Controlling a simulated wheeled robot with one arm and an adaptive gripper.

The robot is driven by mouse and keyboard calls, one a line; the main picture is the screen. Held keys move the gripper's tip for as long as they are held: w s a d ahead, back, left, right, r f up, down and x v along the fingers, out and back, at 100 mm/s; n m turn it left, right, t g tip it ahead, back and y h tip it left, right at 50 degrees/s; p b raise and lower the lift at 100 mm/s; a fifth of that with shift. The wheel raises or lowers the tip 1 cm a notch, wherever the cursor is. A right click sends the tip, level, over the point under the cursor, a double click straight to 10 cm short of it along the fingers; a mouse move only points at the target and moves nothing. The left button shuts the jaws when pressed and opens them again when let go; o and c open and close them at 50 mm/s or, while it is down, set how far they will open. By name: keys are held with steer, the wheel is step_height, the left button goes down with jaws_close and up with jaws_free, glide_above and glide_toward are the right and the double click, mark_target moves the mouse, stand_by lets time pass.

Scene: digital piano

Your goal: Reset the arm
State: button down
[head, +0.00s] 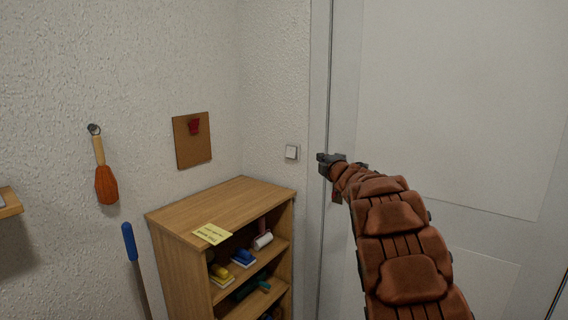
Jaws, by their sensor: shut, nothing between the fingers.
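My arm, clad in brown padded segments, reaches up from the lower right of the head view. My gripper (322,160) is at its far end, small and dark, in front of the door frame. It is shut with nothing held. A white wall switch (292,152) is just left of the gripper in the picture, with a visible gap between them. How far the gripper is from the wall in depth is hard to tell.
A white door (450,110) fills the right side behind my arm. A wooden shelf unit (170,214) stands in the corner, with a yellow note (212,234) on top and brushes inside. A corkboard (192,150), an orange-headed tool (106,185) and a blue-handled pole (130,242) are at the left wall.

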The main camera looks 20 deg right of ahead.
steer(key=s+a+f+m+g+p, duration=0.2)
steer(key=s+a+f+m+g, duration=0.3)
steer(key=s, duration=1.5)
steer(key=s+a+f+m+g+y+p, duration=0.1)
steer(key=s+a+f+m+g, duration=0.5)
steer(key=s+a, duration=0.8)
steer(key=s+a+f+m+g+y+p, duration=0.1)
steer(key=s+a+f+m+g, duration=0.4)
steer(key=s, duration=2.2)
steer(key=a+f+g+p, duration=0.1)
steer(key=a+g, duration=0.2)
steer(key=a, duration=0.2)
steer(key=shift+s+m+g+p, duration=0.25)
steer(key=shift+m+g+p, duration=0.05)
